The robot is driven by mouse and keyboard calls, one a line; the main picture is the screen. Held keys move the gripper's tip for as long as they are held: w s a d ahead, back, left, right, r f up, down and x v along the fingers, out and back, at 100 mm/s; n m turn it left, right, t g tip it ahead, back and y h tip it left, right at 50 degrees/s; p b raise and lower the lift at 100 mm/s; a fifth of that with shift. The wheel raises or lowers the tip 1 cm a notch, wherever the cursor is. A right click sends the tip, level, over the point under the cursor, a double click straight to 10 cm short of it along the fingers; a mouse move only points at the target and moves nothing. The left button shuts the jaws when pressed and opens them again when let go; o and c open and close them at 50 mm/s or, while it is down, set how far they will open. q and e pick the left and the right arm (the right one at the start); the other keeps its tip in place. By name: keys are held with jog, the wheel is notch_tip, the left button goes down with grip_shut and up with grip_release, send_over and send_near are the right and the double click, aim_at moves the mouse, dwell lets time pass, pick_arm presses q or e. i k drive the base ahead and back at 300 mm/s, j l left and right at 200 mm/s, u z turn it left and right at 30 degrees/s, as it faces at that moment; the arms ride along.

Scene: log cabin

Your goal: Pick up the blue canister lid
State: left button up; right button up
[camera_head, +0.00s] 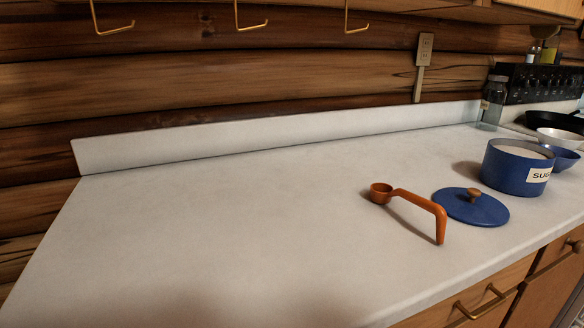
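The blue canister lid (470,208) lies flat on the white counter at the right, with a brown knob (474,195) on top. The blue canister (516,168) stands open just behind it to the right, with a partly visible sugar label and pale contents. An orange scoop (409,197) with a bent handle is on the counter just left of the lid; in the picture its handle end comes close to the lid's left edge. Neither of my grippers shows in the head view.
The counter (220,230) is clear across its left and middle. Blue and white bowls (562,157), a dark pan (556,122) and a glass jar (494,102) are at the right. A log wall and backsplash (280,131) bound the back. Drawers with handles (482,302) are below the front edge.

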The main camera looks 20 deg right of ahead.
aim_at(472, 207)
jog(key=z, duration=1.75)
